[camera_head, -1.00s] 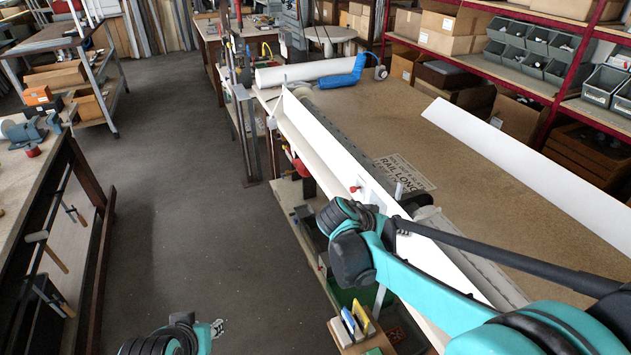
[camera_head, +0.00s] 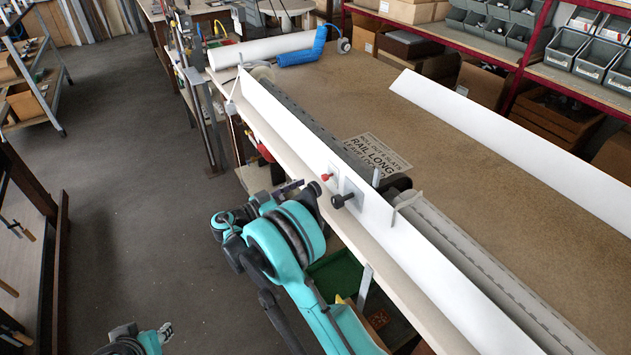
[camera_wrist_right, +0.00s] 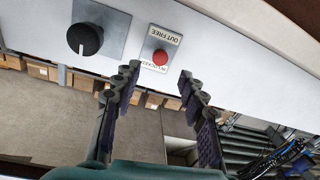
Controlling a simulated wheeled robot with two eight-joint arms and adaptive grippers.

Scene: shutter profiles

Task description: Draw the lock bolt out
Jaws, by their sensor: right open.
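The lock bolt shows as a small red knob (camera_head: 327,177) on the white face of the long rail housing (camera_head: 290,125). In the right wrist view, the red knob (camera_wrist_right: 160,57) sits on a small plate with the words "OUT FREE" above it; the lettering below is partly hidden. My right gripper (camera_head: 300,186) is on the aisle side of the housing, just left of the red knob. In the wrist view its fingers (camera_wrist_right: 158,80) are apart and empty, with the knob beyond the gap between their tips. My left gripper (camera_head: 166,332) is low at the bottom left, away from the housing.
A black knob (camera_head: 342,200) on a grey plate stands right beside the red one. A loose white profile (camera_head: 500,120) lies on the brown bench top (camera_head: 350,95). A white roll (camera_head: 265,48) and blue tool (camera_head: 305,50) lie at the back. The aisle floor (camera_head: 130,200) is clear.

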